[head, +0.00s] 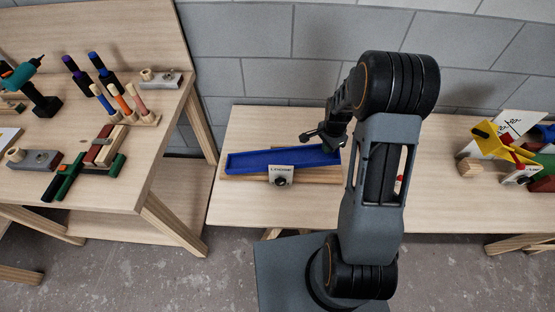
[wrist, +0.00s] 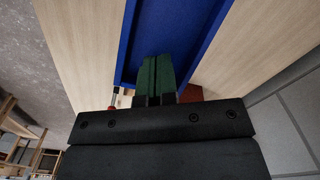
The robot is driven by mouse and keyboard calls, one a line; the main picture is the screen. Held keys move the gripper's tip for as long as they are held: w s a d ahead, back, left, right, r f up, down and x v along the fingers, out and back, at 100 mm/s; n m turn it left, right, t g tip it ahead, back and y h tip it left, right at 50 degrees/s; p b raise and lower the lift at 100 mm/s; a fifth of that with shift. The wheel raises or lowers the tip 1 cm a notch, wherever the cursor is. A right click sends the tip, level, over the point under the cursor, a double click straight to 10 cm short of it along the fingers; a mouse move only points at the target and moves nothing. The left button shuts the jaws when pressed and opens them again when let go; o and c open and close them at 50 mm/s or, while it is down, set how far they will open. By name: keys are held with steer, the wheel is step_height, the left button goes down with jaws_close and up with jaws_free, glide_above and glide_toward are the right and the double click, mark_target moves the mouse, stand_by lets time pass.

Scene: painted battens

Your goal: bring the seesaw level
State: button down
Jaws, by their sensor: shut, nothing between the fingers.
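The seesaw shows as a long blue tray (head: 260,161) with raised rims on a low wooden base (head: 318,176). A white label plate and a dark knob (head: 281,182) sit at the middle of its front. The tray's right end looks a little higher than its left, though the view angle makes the tilt hard to judge. My gripper (head: 328,147) is at the tray's right end. In the wrist view its green fingertips (wrist: 157,62) are together, empty, over the blue tray floor (wrist: 170,25). Whether they touch it I cannot tell.
The bench (head: 235,128) is clear left of and behind the tray. Further right stand a yellow part (head: 484,134) and a white angle plate. The left workbench holds a drill (head: 40,100), upright handled tools and clamps. A grey block wall closes the back.

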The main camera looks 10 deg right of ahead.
mark_target(325, 156)
steer(key=shift+f+b, duration=2.4)
steer(key=shift+f, duration=0.65)
steer(key=shift+r, duration=0.2)
stand_by(0.6)
step_height(325, 156, up, 12)
steer(key=p, duration=0.8)
steer(key=shift+f+p, duration=0.15)
steer(key=shift+p, duration=0.15)
stand_by(0.4)
stand_by(0.5)
